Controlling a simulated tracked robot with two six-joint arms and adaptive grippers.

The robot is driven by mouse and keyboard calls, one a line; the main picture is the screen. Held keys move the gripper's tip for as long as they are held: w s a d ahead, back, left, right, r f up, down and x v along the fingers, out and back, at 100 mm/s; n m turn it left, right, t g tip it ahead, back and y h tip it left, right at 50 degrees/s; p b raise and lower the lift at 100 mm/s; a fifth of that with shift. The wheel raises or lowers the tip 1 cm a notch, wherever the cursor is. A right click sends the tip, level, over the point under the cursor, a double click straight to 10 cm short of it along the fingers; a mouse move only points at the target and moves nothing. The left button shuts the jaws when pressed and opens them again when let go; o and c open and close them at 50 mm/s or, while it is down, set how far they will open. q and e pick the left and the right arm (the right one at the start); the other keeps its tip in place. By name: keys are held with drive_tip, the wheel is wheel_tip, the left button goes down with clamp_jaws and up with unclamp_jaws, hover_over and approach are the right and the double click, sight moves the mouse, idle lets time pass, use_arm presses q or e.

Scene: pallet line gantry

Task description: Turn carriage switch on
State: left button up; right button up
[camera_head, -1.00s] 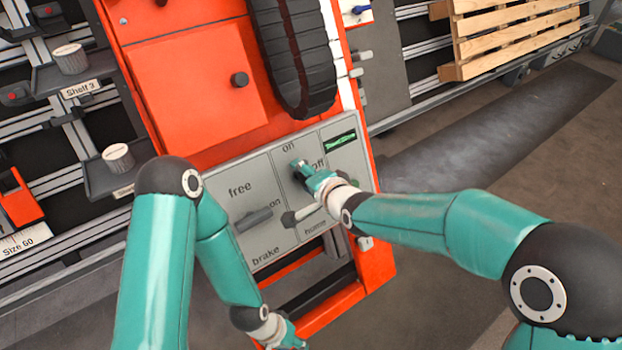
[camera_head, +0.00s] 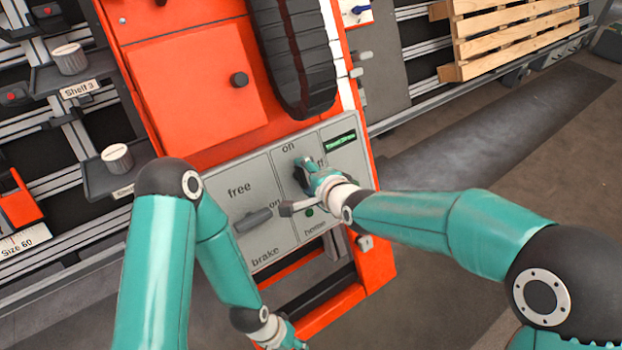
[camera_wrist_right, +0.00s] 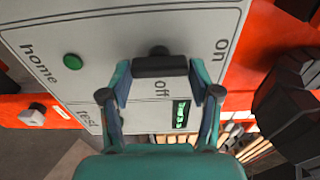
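The carriage switch is a dark bar knob (camera_wrist_right: 160,66) on the grey panel (camera_head: 341,165), between the labels "on" and "off". In the right wrist view its bar lies lengthwise between my right gripper's fingertips, in line with "on". My right gripper (camera_wrist_right: 160,75) has one finger at each end of the bar and appears to be shut on it. In the head view, the right gripper (camera_head: 306,172) covers part of the switch and of the "off" label. My left gripper (camera_head: 288,338) hangs low at the bottom edge, away from the panel, its fingers unclear.
Left on the panel is a grey lever (camera_head: 253,220) between "free" and "brake". A green button (camera_wrist_right: 72,61) by "home" and a small green-text display (camera_head: 340,141) are near the switch. A black cable chain (camera_head: 293,60) hangs above. A wooden pallet (camera_head: 515,35) stands back right.

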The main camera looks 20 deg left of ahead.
drive_tip(key=shift+o, duration=1.3)
drive_tip(key=shift+s, duration=0.1)
drive_tip(key=v, duration=1.1)
drive_tip(key=shift+s+d, duration=0.2)
drive_tip(key=shift+d, duration=0.1)
drive_tip(key=shift+r, duration=0.1)
